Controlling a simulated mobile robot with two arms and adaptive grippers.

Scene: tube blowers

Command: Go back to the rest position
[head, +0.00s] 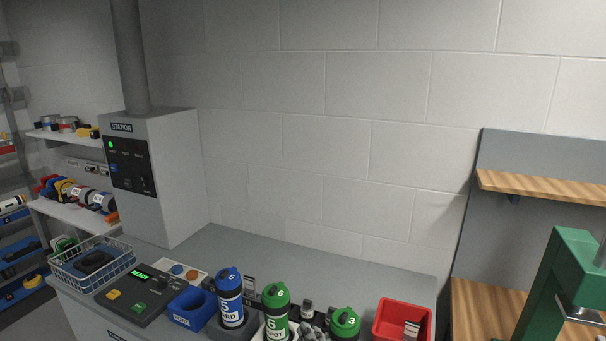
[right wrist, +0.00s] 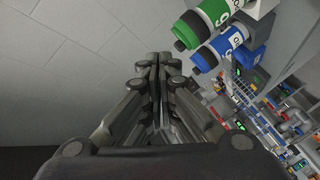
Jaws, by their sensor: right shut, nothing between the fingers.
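My right gripper (right wrist: 157,70) is shut and empty in the right wrist view, its fingers together in front of a pale wall. Blue and green carriers, tubes with white labels, show to its right there, apart from the fingers. In the head view only a small grey part at the bottom edge, among the carriers, may be this gripper. My left gripper is in neither view. In the head view a blue carrier (head: 230,297), a green carrier (head: 276,312) and a second green-capped one (head: 345,323) stand on the grey counter (head: 260,252).
The grey station cabinet (head: 174,180) with its pipe stands at the left. A control box (head: 138,296) reads READY. A wire basket (head: 92,262), a blue bin (head: 192,309) and a red bin (head: 402,318) flank the carriers. A green press (head: 551,285) stands right. The counter's back is clear.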

